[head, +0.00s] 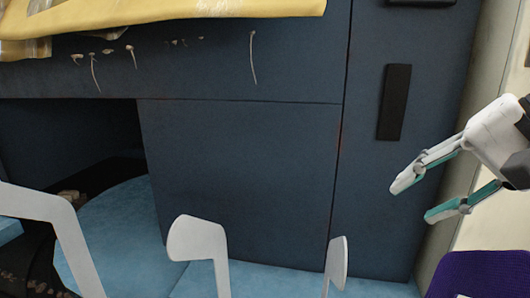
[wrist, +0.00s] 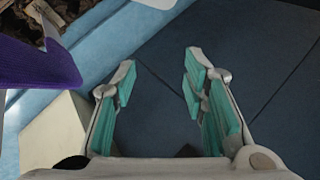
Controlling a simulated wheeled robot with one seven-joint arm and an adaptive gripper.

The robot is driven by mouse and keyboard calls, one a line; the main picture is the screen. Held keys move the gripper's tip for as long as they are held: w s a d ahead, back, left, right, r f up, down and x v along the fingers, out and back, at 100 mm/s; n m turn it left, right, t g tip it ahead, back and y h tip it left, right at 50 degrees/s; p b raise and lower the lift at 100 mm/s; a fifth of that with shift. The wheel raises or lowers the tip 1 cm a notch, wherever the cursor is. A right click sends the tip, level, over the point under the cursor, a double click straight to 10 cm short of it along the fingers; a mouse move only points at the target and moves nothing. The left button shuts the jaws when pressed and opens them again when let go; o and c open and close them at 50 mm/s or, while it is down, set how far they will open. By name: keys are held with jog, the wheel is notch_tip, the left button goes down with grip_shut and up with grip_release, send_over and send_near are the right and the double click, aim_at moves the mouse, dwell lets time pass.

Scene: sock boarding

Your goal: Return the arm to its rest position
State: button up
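My gripper (head: 413,198) shows at the right of the head view. Its two white fingers with teal pads are spread apart, with nothing between them. It is in front of the right part of the dark blue panelling, apart from it. In the wrist view my gripper (wrist: 158,88) is also open and empty, with the dark blue panels behind the fingers. Most of the arm is outside the head view.
A dark blue cabinet front (head: 240,180) with a black handle (head: 394,102) fills the middle. Yellow cloth (head: 160,12) lies along the top left. White curved pieces (head: 198,240) stand in the foreground. A purple item (head: 485,275) is at lower right, and also in the wrist view (wrist: 35,65).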

jog(key=s+a+f+n+g+h, duration=0.2)
jog(key=s+f+n, duration=0.2)
jog(key=s+f, duration=0.35)
jog(key=s+a+f+n+g+h, duration=0.1)
jog(key=s+f+n+g+h, duration=0.15)
jog(key=s+f+n, duration=0.4)
notch_tip(320, 180, up, 15)
jog(key=m+t+p, duration=0.2)
jog(key=p, duration=1.1)
jog(key=shift+s, duration=0.4)
jog(key=shift+t, duration=0.25)
